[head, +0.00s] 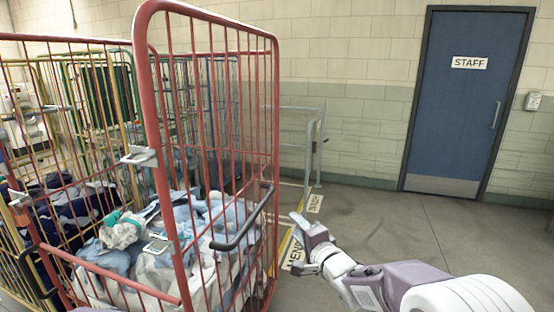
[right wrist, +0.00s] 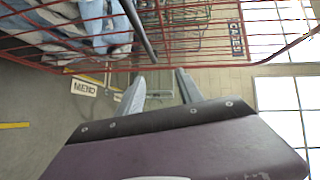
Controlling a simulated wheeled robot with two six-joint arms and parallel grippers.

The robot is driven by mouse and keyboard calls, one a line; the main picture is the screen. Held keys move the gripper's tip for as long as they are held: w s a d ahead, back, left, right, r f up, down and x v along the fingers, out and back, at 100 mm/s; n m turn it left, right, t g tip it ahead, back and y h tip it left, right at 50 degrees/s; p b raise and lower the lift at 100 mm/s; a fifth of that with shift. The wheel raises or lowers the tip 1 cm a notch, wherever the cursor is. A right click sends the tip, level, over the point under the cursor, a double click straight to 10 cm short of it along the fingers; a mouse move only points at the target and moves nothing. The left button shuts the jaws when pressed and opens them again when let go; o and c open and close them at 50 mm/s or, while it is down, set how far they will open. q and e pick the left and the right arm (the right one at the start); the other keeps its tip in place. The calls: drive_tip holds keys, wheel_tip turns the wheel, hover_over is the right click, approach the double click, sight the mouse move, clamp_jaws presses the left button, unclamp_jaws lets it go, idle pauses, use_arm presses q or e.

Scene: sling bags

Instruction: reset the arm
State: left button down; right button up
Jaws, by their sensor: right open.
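My right arm comes in from the lower right in the head view. Its gripper (head: 302,243) is open and empty, in front of the red cage's right side and above the floor. In the right wrist view the two fingers of this gripper (right wrist: 158,88) stand apart with nothing between them. The red wire cage (head: 274,110) stands just left of the gripper, with a dark handle bar (head: 243,228) on its side. I cannot tell from these views whether the gripper touches the cage. My left gripper is not in view.
Crumpled blue and white cloths (head: 190,225) fill the red cage. Yellow and green cages stand behind it on the left. A grey rail (head: 318,145) stands by the wall. A blue STAFF door (head: 462,110) is at the back right, with clear floor (head: 390,215) before it.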

drive_tip(key=s+d+f+n+g+h+p, duration=0.1)
drive_tip(key=s+d+f+g+h+p, duration=0.15)
drive_tip(key=s+d, duration=0.25)
drive_tip(key=s+d+f+n+g+h+p, duration=0.1)
drive_tip(key=s+d+f+g+h+p, duration=0.15)
drive_tip(key=s+d, duration=0.3)
use_arm(q)
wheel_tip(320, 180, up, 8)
drive_tip(key=p, duration=0.1)
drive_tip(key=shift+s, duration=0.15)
use_arm(e)
drive_tip(key=s+d+f+n+g, duration=0.1)
drive_tip(key=s+f+n+g, duration=0.3)
drive_tip(key=s, duration=0.6)
drive_tip(key=s+f+n+g+h, duration=0.1)
drive_tip(key=s+f+n+g, duration=0.4)
drive_tip(key=s, duration=0.4)
drive_tip(key=shift+s+d+f+n, duration=0.35)
drive_tip(key=shift+s+d+n, duration=0.05)
drive_tip(key=shift+n, duration=0.1)
